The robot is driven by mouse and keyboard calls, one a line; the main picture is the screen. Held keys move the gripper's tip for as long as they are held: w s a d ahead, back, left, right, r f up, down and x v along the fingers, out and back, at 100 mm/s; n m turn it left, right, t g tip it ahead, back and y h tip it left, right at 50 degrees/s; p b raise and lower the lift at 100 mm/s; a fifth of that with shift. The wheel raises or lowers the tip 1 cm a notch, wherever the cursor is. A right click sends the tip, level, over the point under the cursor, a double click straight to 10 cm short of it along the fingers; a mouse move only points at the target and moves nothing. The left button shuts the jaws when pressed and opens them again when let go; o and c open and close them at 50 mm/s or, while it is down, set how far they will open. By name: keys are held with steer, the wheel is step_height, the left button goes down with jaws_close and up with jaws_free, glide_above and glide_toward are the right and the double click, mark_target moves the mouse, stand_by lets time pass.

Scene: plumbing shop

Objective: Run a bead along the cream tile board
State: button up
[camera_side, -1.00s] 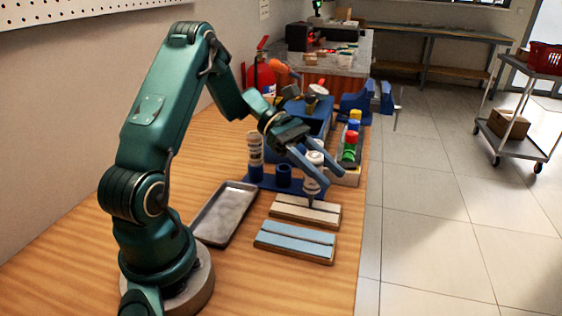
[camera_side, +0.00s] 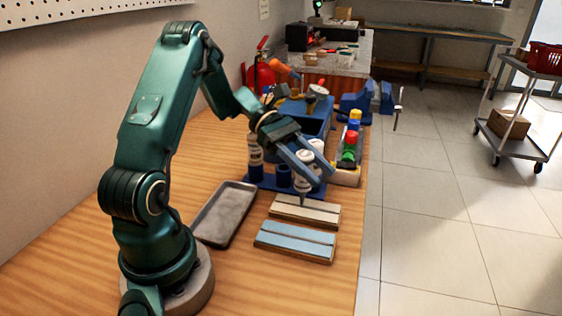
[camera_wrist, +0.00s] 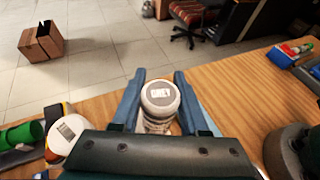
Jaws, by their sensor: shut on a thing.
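My gripper (camera_side: 308,168) is shut on a white sealant tube (camera_side: 303,183), which points nozzle down. No bead can be made out at this size. The board is not visible in the wrist view.
A blue tile board (camera_side: 295,243) lies just in front of the cream one. A grey tray (camera_side: 226,212) is to the left. Behind stand a blue holder (camera_side: 262,182) with another tube (camera_side: 255,152), and a bin of coloured items (camera_side: 349,147). The bench's right edge is close.

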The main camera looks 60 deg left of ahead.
steer(key=shift+c, duration=0.7)
steer(key=shift+s+a, duration=0.1)
steer(key=shift+a, duration=0.05)
steer(key=shift+s+a, duration=0.15)
steer(key=shift+s+a, duration=0.25)
steer(key=shift+s+a, duration=0.1)
steer(key=shift+s, duration=0.05)
steer(key=shift+o, duration=0.7)
steer(key=shift+c, duration=0.7)
steer(key=shift+s+a, duration=0.15)
